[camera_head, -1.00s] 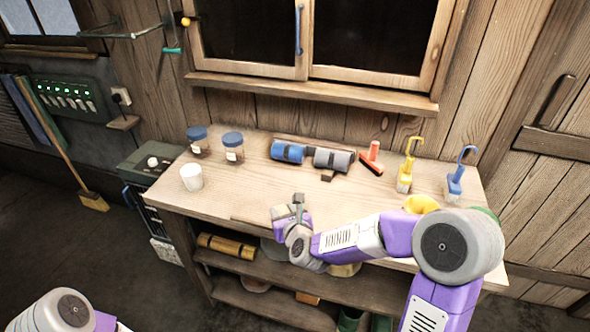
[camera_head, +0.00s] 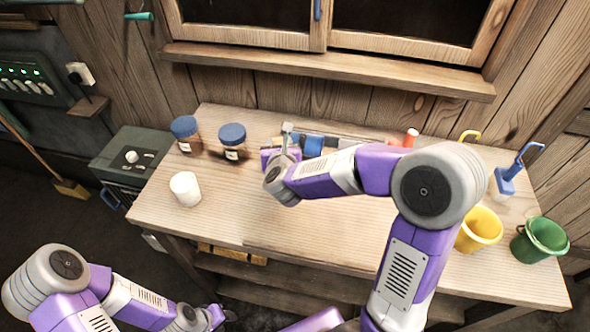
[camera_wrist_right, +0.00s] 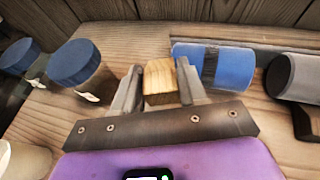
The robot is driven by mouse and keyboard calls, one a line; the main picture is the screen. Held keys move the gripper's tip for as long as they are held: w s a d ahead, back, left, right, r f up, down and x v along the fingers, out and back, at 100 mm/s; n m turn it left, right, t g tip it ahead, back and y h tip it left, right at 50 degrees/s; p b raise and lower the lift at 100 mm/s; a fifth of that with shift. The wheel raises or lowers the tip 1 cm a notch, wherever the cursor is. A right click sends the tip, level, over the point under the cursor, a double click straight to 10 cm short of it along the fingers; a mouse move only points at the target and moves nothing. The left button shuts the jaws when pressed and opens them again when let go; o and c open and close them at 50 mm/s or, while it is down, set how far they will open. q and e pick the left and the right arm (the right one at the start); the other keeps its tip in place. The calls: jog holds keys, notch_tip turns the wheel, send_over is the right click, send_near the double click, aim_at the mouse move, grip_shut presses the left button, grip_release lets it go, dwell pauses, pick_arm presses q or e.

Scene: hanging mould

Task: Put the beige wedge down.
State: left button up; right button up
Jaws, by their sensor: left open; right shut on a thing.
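The beige wedge (camera_wrist_right: 160,82) is a small pale wooden block between the two fingers of my right gripper (camera_wrist_right: 160,90) in the right wrist view. The gripper is shut on it. The wedge is left of the blue roller (camera_wrist_right: 225,67) and right of the blue-lidded jars. I cannot tell whether its underside touches the bench. In the head view my right gripper (camera_head: 287,134) is over the rear of the bench (camera_head: 240,212), and most of the wedge is hidden. My left gripper (camera_head: 220,316) is low at the bottom edge, in front of the bench, small and partly dark; it is open.
Two blue-lidded jars (camera_head: 186,134) (camera_head: 233,142) and a white cup (camera_head: 186,188) stand on the left. A grey roller (camera_wrist_right: 298,80) lies beside the blue one. A yellow bucket (camera_head: 479,230) and a green bucket (camera_head: 539,240) are at the right. The bench's front middle is clear.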

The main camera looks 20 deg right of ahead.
jog(key=s+d+r+m+g+h+b, duration=0.1)
jog(key=s+d+r+m+g+h, duration=0.1)
jog(key=s+d+m+h, duration=0.15)
jog(key=shift+m+h, duration=0.25)
jog(key=shift+h, duration=0.1)
jog(key=f+b, duration=0.1)
jog(key=f, duration=0.2)
jog(key=f+b, duration=0.1)
jog(key=f, duration=0.2)
jog(key=f+b, duration=0.1)
jog(key=f, duration=0.3)
jog(key=shift+s+a, duration=0.25)
jog(key=shift+r, duration=0.15)
jog(key=shift+f+b, duration=0.2)
jog(key=shift+b, duration=0.1)
jog(key=o, duration=1)
